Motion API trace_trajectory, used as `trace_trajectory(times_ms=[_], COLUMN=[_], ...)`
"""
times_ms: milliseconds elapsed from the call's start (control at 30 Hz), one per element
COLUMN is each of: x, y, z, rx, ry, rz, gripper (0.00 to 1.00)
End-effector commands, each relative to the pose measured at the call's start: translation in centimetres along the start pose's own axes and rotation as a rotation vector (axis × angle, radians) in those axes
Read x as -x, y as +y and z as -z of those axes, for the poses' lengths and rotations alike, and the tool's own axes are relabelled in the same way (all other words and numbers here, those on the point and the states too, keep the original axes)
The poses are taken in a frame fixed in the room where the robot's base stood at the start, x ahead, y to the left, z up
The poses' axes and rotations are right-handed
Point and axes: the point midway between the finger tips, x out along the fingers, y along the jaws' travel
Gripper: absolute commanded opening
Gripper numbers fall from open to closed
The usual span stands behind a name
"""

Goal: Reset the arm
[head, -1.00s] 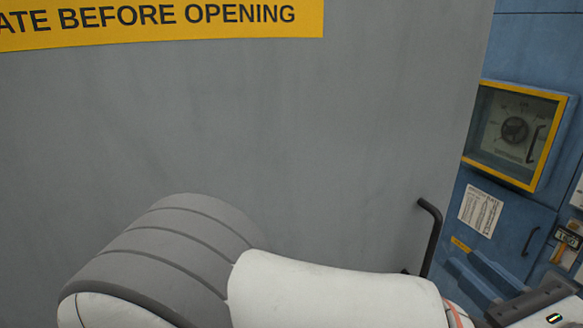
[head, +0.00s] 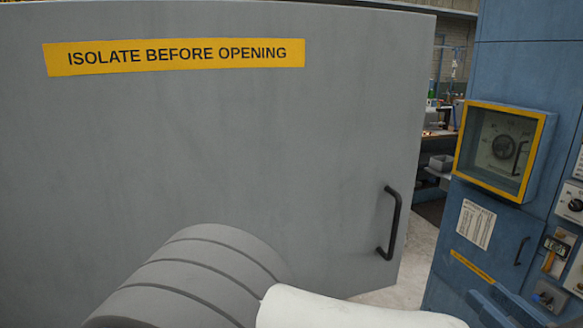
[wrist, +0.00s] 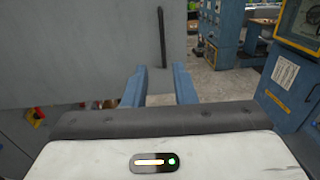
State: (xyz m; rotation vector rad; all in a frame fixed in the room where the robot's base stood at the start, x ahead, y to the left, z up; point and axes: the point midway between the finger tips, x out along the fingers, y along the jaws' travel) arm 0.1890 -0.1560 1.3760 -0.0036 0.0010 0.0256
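My gripper (wrist: 158,82) shows in the wrist view with its two blue fingers spread apart and nothing between them. It points toward a large grey door panel (wrist: 80,50), whose dark bar handle (wrist: 162,35) stands beyond the fingers. I see no contact between them. In the head view, my grey and white arm links fill the bottom middle and stretch to the lower right. Blue parts of the gripper show at the lower right edge, partly cut off.
The grey door (head: 230,150) carries a yellow sign (head: 175,56) and a black handle (head: 390,222). A blue cabinet (head: 500,230) with a yellow-framed window box (head: 503,152) stands close on the right. Pale floor (head: 405,280) shows between them. A red button on yellow (wrist: 36,115) is at the left.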

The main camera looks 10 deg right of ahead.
Motion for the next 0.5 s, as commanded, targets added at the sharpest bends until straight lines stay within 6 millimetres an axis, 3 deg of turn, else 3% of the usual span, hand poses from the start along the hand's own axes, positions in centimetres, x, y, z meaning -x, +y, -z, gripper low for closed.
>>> trace_trajectory(times_ms=[500], x=[-3.4], y=[0.5], z=[6.6], rx=[0.076], ry=[0.218], rz=[-0.186], gripper=[0.24])
